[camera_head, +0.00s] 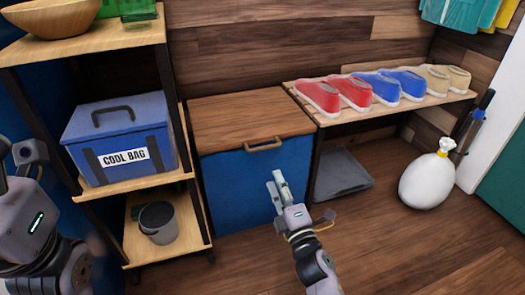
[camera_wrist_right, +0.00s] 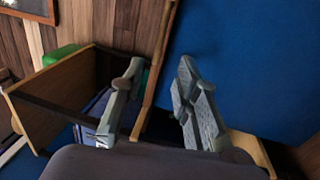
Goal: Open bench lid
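The bench (camera_head: 222,180) is a blue box with a brown wooden lid (camera_head: 245,112). The lid lies flat and closed, with a wooden handle (camera_head: 264,145) at its front edge. My right gripper (camera_head: 278,184) is in front of the blue front panel, below the handle and apart from it. In the right wrist view its two fingers (camera_wrist_right: 158,103) are spread with nothing between them. The blue panel (camera_wrist_right: 245,60) fills the right of that view. My left gripper (camera_head: 35,200) is at the left edge, partly cut off; its fingertips do not show clearly.
Left of the bench, a shelf unit (camera_head: 95,187) holds a blue cool bag (camera_head: 122,135), a grey bucket (camera_head: 158,220) and a wooden bowl (camera_head: 50,18). To the right, a shoe rack (camera_head: 328,118) carries several shoes. A white sack (camera_head: 425,182) stands farther right. The front floor (camera_head: 400,260) is clear.

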